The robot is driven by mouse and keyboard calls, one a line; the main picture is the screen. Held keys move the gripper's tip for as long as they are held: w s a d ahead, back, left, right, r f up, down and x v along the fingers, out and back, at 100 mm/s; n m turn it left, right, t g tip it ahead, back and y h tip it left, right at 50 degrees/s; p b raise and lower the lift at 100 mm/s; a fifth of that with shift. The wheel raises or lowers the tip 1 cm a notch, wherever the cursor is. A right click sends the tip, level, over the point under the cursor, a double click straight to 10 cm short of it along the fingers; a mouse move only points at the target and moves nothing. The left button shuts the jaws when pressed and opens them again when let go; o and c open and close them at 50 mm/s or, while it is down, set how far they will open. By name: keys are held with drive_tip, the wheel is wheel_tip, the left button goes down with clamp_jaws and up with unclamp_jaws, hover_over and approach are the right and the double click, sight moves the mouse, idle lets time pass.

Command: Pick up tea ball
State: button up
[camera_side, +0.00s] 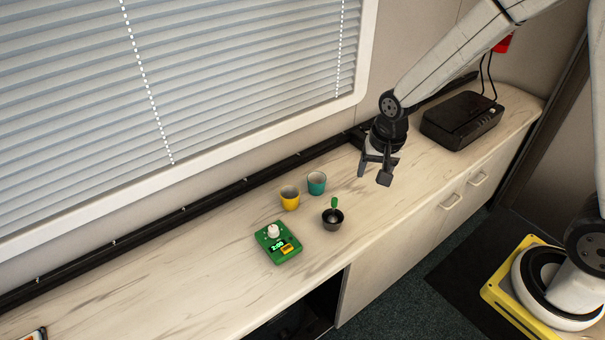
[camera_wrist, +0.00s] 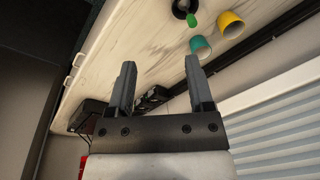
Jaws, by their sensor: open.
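The tea ball is not plain to see as such. A green handle (camera_side: 335,202) stands up out of a small dark bowl (camera_side: 331,222) on the counter, and what is at its lower end is hidden inside the bowl. In the wrist view the green handle (camera_wrist: 192,20) and the dark bowl (camera_wrist: 180,9) show at the top edge, the bowl partly cut off. My gripper (camera_side: 374,177) is open and empty above the counter, to the right of and behind the bowl, apart from it. Its two fingers (camera_wrist: 160,78) also show in the wrist view with nothing between them.
A yellow cup (camera_side: 290,199) and a teal cup (camera_side: 317,183) stand close behind the bowl. A green timer (camera_side: 277,243) with a white knob lies to its front left. A black box (camera_side: 462,120) with cables stands at the right. The window blind (camera_side: 180,80) rises behind the counter.

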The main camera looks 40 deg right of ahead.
sight(334, 206)
drive_tip(key=w+f+m, duration=0.3)
drive_tip(key=w+a+f+m+g, duration=0.1)
drive_tip(key=w+f+m, duration=0.2)
drive_tip(key=f+m, duration=0.1)
drive_tip(key=w+f+m, duration=0.3)
drive_tip(key=f+m, duration=0.1)
drive_tip(key=shift+a+f+g, duration=0.1)
drive_tip(key=shift+a+g, duration=0.1)
drive_tip(key=shift+g, duration=0.1)
drive_tip(key=shift+w+f+m, duration=0.3)
drive_tip(key=shift+f+m, duration=0.1)
drive_tip(key=shift+f, duration=0.05)
drive_tip(key=shift+f, duration=0.1)
drive_tip(key=shift+f, duration=1.15)
drive_tip(key=shift+a+f, duration=0.1)
drive_tip(key=shift+f, duration=2.5)
